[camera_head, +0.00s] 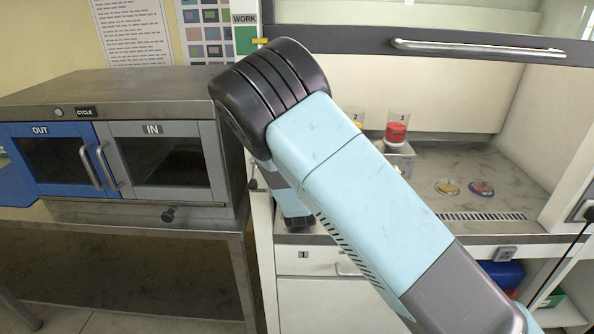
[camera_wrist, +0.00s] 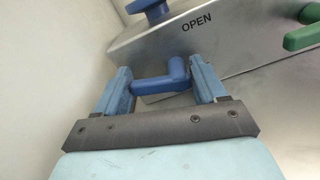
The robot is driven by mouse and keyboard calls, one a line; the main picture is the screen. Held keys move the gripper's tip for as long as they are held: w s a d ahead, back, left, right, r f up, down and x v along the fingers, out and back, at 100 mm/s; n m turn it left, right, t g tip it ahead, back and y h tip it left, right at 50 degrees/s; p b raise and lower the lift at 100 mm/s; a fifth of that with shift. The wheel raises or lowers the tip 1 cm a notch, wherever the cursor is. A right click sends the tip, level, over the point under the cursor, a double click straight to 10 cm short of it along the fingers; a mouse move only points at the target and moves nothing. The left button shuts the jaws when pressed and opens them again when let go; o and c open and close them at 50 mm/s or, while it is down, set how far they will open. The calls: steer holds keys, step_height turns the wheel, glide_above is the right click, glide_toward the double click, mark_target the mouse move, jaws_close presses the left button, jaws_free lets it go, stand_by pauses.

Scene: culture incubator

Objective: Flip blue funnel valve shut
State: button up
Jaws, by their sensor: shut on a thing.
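In the wrist view, a blue valve lever (camera_wrist: 163,80) with an angled end sits in front of a metal housing marked OPEN (camera_wrist: 197,22). My gripper (camera_wrist: 160,72) has one blue finger on each side of this lever and is shut on it. Behind and above, a blue knob or funnel part (camera_wrist: 150,8) stands at the top of the housing, cut off by the frame edge. In the head view my arm hides the valve and most of the gripper.
A green handle (camera_wrist: 302,38) sits on the metal housing right of the lever.

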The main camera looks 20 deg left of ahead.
steer(key=shift+c, duration=0.4)
steer(key=shift+a+f+n, duration=0.1)
steer(key=shift+f+n, duration=0.15)
steer(key=shift+n, duration=1.25)
steer(key=o, duration=1)
steer(key=shift+c, duration=0.2)
steer(key=v, duration=1.3)
steer(key=shift+s+d, duration=0.2)
steer(key=shift+s, duration=0.15)
